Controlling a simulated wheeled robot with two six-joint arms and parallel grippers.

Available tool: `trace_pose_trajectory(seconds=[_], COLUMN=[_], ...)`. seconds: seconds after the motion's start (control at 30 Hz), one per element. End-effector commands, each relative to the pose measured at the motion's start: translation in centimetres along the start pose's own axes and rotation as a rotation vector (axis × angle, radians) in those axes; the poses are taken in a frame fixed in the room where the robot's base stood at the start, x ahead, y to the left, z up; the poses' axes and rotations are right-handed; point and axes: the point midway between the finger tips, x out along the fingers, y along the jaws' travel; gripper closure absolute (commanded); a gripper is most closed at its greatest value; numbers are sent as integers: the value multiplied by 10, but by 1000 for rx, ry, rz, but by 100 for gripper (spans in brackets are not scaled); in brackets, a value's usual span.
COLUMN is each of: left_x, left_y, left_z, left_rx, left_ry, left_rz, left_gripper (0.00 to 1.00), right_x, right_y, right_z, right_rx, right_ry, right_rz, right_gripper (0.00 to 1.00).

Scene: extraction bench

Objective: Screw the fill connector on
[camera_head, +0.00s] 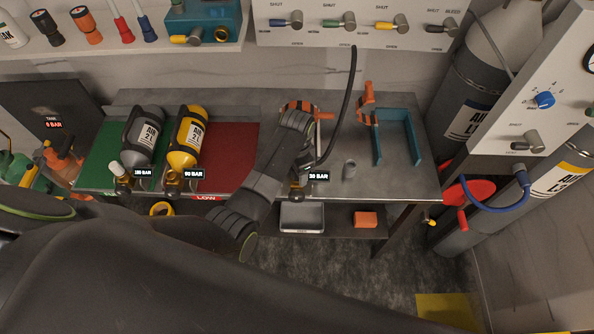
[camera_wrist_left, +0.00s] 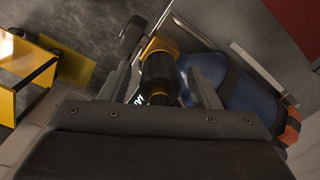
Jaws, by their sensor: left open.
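My left gripper (camera_head: 298,186) is over the front of the bench by the 30 BAR label. In the left wrist view it is open (camera_wrist_left: 163,85), with its fingers either side of a black cylindrical fitting (camera_wrist_left: 159,80) and a gap on both sides. A yellow-brass valve part (camera_wrist_left: 158,46) adjoins this fitting. I cannot tell whether the fitting is the fill connector. A blue cylinder (camera_wrist_left: 232,93) with an orange end lies beside the right finger; my arm mostly hides it in the head view. A black hose (camera_head: 350,95) hangs down behind my arm, its lower end unclear. My right gripper is out of view.
A teal bracket (camera_head: 416,140), an orange clamp (camera_head: 366,104) and a small grey cup (camera_head: 350,168) are on the right. The bench's front right is mostly clear.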

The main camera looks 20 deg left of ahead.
Motion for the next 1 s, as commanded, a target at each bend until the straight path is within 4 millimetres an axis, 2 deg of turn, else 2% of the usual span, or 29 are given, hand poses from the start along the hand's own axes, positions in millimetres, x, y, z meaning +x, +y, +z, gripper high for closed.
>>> trace_pose_trajectory(seconds=[1.0], left_x=[0], left_y=[0], left_z=[0], left_rx=[-1157], left_ry=[0], left_rz=[0], left_gripper=[44], right_x=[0], right_y=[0], right_z=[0], right_rx=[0], right_ry=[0], right_rz=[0], right_gripper=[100])
